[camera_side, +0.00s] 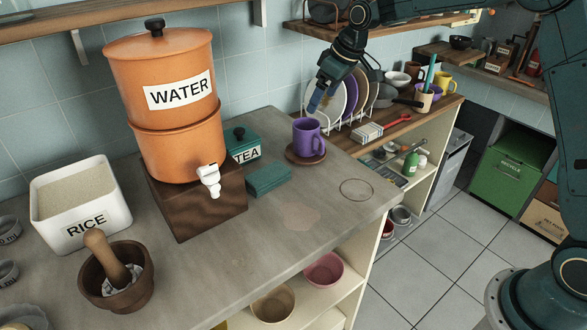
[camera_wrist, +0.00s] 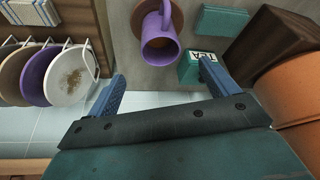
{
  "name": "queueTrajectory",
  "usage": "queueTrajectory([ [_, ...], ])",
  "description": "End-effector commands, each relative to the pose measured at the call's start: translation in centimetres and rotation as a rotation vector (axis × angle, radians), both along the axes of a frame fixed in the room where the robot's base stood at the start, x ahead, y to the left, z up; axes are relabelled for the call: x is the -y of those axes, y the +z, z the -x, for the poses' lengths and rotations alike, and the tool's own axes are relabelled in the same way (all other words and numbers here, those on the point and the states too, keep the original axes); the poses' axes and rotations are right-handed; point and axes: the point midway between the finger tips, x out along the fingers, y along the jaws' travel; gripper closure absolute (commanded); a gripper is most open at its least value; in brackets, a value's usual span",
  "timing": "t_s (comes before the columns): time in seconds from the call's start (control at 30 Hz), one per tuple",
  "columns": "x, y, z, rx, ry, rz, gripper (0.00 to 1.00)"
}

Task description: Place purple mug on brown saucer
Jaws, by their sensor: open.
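The purple mug (camera_side: 308,137) stands upright on the brown saucer (camera_side: 292,156) on the counter, to the right of the tea box. In the wrist view the purple mug (camera_wrist: 160,48) shows with its open mouth towards the camera, and part of the brown saucer (camera_wrist: 139,19) shows behind it. My gripper (camera_side: 316,104) is above and close to the mug in the side view, apart from it. In the wrist view my gripper (camera_wrist: 160,88) has its two blue fingers spread wide with nothing between them.
A plate rack with plates (camera_side: 350,100) stands behind the mug. The green tea box (camera_side: 241,144), a teal cloth (camera_side: 268,179) and the orange water dispenser (camera_side: 180,150) stand to the left. The counter front right is clear, with a ring mark and a stain.

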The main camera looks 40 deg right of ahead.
Motion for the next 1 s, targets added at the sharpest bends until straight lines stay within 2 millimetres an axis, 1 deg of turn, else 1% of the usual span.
queueTrajectory([
  [0.17, 0.0, 0.1, 0.1, 0.000, -0.001, 0.001, 0.14],
  [0.27, -0.1, 0.7, 0.7, 0.003, -0.006, 0.001, 0.14],
  [0.37, -0.2, 1.7, 1.7, 0.006, -0.016, 0.002, 0.14],
  [0.47, -0.4, 3.0, 3.3, 0.009, -0.034, 0.005, 0.14],
  [0.57, -0.6, 4.6, 5.4, 0.016, -0.056, 0.006, 0.14],
  [0.73, -1.0, 7.2, 9.8, 0.026, -0.099, 0.008, 0.14],
  [0.9, -1.3, 9.0, 14.4, 0.036, -0.144, 0.008, 0.14],
  [1.0, -1.4, 9.7, 17.2, 0.043, -0.169, 0.009, 0.14],
])
